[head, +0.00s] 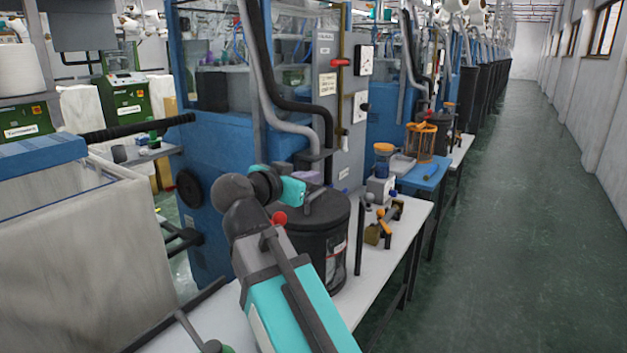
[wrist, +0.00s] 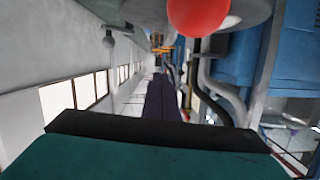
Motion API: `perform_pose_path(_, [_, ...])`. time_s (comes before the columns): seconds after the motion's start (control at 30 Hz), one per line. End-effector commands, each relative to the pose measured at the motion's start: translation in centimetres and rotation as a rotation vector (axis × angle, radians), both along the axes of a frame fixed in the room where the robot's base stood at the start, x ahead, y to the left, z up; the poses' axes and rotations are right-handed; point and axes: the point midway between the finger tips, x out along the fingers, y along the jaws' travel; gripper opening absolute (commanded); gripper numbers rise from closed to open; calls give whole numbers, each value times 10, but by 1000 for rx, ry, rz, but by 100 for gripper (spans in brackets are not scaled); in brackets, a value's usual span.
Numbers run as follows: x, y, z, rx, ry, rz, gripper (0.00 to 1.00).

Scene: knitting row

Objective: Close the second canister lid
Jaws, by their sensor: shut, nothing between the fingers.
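A dark canister (head: 325,240) stands on the white table, partly covered by my arm. Its round dark lid (head: 327,211) appears to lie on its top, but my arm hides part of the rim. A red ball knob (head: 279,217) shows at the lid's left side. In the wrist view the red knob (wrist: 197,14) is close, in front of a grey round surface. My gripper (wrist: 163,85) is shut and empty, its fingers pointing along the row. Contact with the knob is not visible. A second dark canister (head: 438,134) stands farther down the row; its lid is too small to judge.
The white table (head: 408,225) holds a dark upright post (head: 360,238) and small brass-coloured parts (head: 378,232) right of the canister. A blue machine (head: 205,200) rises behind. A pale bin (head: 70,240) stands at left. The green aisle floor (head: 500,230) is clear at right.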

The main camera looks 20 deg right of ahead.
Motion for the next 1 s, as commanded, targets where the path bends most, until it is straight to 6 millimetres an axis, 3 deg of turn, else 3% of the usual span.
perform_pose_path(0.5, [-42,48,15,-1,-1,1,0])
perform_pose_path(1.0, [-51,57,18,0,-1,-2,0])
